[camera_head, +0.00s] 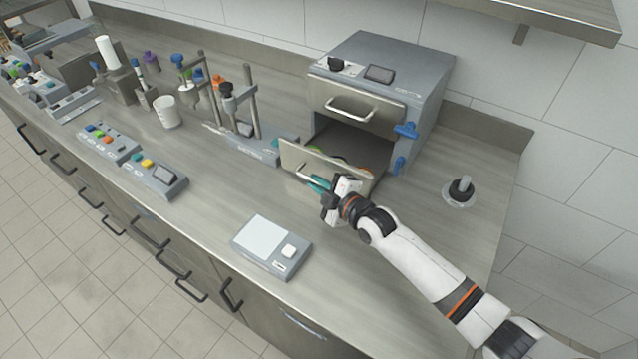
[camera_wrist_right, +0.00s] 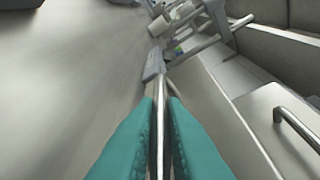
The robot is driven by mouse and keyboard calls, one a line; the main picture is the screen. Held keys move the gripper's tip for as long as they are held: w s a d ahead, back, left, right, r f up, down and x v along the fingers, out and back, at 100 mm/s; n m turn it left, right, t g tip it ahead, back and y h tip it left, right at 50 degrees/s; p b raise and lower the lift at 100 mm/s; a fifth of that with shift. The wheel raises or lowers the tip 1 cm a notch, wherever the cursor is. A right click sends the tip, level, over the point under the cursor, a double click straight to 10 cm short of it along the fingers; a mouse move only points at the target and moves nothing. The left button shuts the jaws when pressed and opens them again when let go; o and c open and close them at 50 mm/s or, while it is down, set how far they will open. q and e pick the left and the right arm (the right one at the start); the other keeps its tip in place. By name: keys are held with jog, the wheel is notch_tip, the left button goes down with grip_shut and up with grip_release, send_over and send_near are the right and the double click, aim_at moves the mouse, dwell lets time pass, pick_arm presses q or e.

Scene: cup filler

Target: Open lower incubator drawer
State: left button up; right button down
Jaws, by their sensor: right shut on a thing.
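The incubator (camera_head: 415,70) is a grey box on the bench. Its lower drawer (camera_head: 335,168) is pulled out, with a dark opening behind its front panel and some coloured items partly visible inside. The upper drawer (camera_head: 375,108) is closed. My right gripper (camera_head: 318,186) is at the lower drawer's front, its teal fingers shut on the lower handle. In the right wrist view the fingers (camera_wrist_right: 160,140) close around the metal handle bar (camera_wrist_right: 158,88), and the upper drawer's handle (camera_wrist_right: 290,122) shows at the right. My left gripper is not in view.
A flat scale (camera_head: 271,246) lies on the bench in front of the drawer. Stands with clamps (camera_head: 240,110) and a white beaker (camera_head: 166,112) are to the left. A small round device (camera_head: 459,192) stands right of the incubator. Bench between scale and drawer is clear.

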jog(key=shift+s+a+r+p, duration=0.1)
jog(key=shift+s+a+p, duration=0.15)
jog(key=shift+s+p, duration=0.15)
jog(key=s+a+p, duration=0.2)
jog(key=s, duration=0.1)
jog(key=shift+s, duration=0.1)
jog(key=c, duration=1.5)
grip_release()
